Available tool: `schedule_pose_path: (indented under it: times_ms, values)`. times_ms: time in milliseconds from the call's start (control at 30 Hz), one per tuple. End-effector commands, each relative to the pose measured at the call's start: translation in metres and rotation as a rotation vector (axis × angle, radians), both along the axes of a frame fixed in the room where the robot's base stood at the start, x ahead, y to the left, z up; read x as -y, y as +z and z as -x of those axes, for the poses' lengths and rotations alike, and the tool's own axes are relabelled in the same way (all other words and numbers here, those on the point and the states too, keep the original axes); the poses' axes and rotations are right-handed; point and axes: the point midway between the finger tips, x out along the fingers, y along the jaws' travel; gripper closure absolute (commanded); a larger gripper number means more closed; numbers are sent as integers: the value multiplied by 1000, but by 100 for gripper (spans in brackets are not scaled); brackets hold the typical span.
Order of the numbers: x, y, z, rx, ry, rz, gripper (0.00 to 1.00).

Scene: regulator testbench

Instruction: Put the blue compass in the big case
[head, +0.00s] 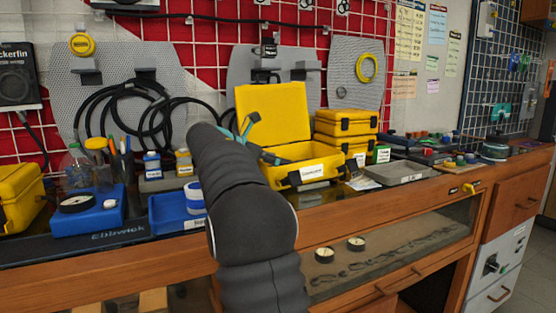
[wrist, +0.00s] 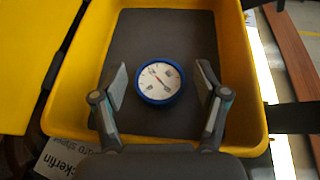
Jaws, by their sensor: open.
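The blue compass (wrist: 160,81), a round blue-rimmed disc with a white face, shows in the wrist view inside the big case, over its dark grey floor. The big yellow case (head: 320,152) stands open on the bench in the head view, its lid (head: 273,113) raised at the back. It fills most of the wrist view (wrist: 237,60). My gripper (wrist: 164,85) is over the case, its two fingers apart on either side of the compass, with a gap at each side. In the head view the case wall and my arm hide the compass.
Smaller yellow cases (head: 345,128) are stacked right of the big case. A blue tray (head: 170,214) and a blue block with a dial (head: 88,213) stand to the left. A grey flat box (head: 400,172) lies at the right.

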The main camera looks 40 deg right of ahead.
Motion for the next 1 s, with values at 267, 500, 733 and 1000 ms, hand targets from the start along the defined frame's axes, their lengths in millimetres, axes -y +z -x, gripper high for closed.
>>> schedule_pose_path:
  times_ms: [267,500,733,1000]
  values:
    - [-27,11,-8,-11,12,-9,15]
    - [-71,33,-12,-6,8,-7,15]
    - [-98,47,-14,-6,0,-5,15]
    - [-108,52,-14,-4,-1,-4,15]
